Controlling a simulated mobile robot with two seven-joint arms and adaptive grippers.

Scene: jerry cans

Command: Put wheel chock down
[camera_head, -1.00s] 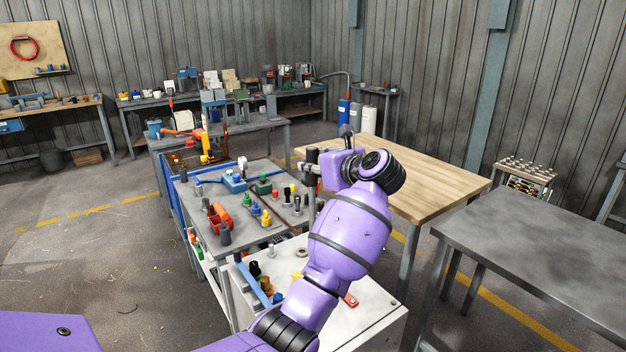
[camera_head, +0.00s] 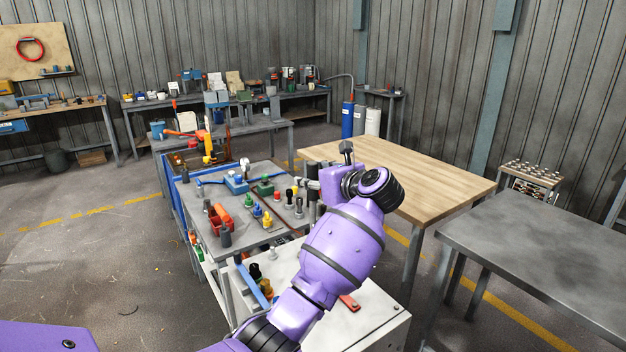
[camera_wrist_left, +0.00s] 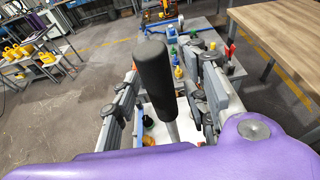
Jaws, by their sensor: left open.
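I cannot identify a wheel chock with certainty in either view. My left gripper (camera_head: 308,184) is over the right edge of the grey tool bench (camera_head: 262,183), pointing left in the head view. In the left wrist view its fingers (camera_wrist_left: 165,100) are spread wide. A thick black handle on a grey shaft (camera_wrist_left: 154,75) stands between them, with gaps visible on both sides. What the shaft joins below is hidden. My right gripper is not in view.
The wooden table (camera_head: 410,175) and dark grey table (camera_head: 545,240) are bare.

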